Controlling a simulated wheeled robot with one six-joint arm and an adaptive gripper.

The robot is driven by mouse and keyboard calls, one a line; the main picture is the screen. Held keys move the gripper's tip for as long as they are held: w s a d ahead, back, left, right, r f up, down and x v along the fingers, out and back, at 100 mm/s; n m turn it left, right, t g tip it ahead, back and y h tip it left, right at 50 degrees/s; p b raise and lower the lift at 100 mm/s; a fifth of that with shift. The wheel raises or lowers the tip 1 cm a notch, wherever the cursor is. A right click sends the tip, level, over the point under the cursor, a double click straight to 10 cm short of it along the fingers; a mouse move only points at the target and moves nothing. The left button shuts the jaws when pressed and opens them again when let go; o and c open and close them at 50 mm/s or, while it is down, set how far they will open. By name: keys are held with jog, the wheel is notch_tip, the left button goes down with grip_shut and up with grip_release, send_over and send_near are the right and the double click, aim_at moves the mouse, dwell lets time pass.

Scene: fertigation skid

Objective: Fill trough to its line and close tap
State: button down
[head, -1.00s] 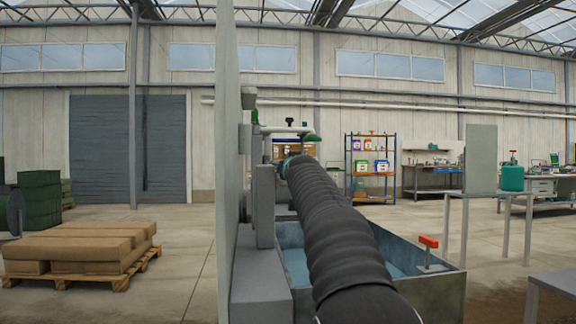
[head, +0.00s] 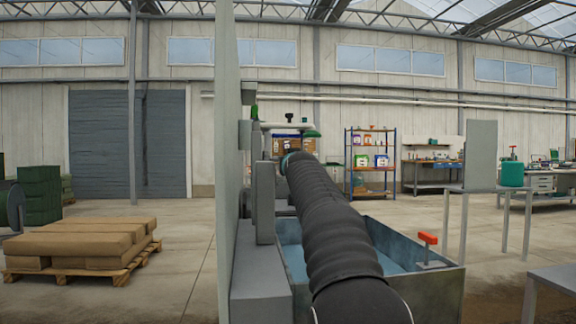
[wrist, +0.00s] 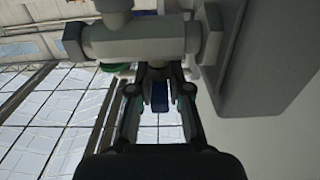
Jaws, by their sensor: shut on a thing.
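The grey metal trough (head: 440,293) stands ahead in the head view, with blue water (head: 295,262) inside. My black arm crosses in front of it and hides much of the inside; I cannot make out a fill line. In the wrist view my gripper (wrist: 158,76) is shut on a narrow dark blue piece (wrist: 160,97), apparently the tap's lever. It sits just below a grey pipe fitting (wrist: 135,40). The head view does not show the fingers, which are behind my arm.
A tall pale panel (head: 228,200) and grey boxes stand close left of my arm. A red T-handle (head: 428,238) rises at the trough's right end. A grey stand (head: 465,215) carries a green canister (head: 512,174). Floor is open left, before the pallet of sacks (head: 85,245).

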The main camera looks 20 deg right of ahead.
jog(key=shift+f+n+y+b, duration=0.2)
jog(key=shift+n+y+b, duration=0.45)
jog(key=shift+y, duration=0.25)
jog(key=shift+d+f+y+b, duration=0.1)
jog(key=shift+y+b, duration=0.2)
jog(key=shift+b, duration=0.1)
jog(key=shift+n+t+y+b, duration=0.3)
jog(key=shift+n+y+b, duration=0.25)
jog(key=shift+y+b, duration=0.2)
jog(key=y, duration=0.1)
jog(key=n+y, duration=0.1)
jog(key=shift+r+n+y, duration=0.25)
jog(key=shift+n+y, duration=0.05)
jog(key=shift+y, duration=0.05)
jog(key=shift+n+y, duration=0.5)
jog(key=shift+y, duration=0.1)
jog(key=c, duration=1.2)
grip_release()
jog(key=shift+o, duration=0.2)
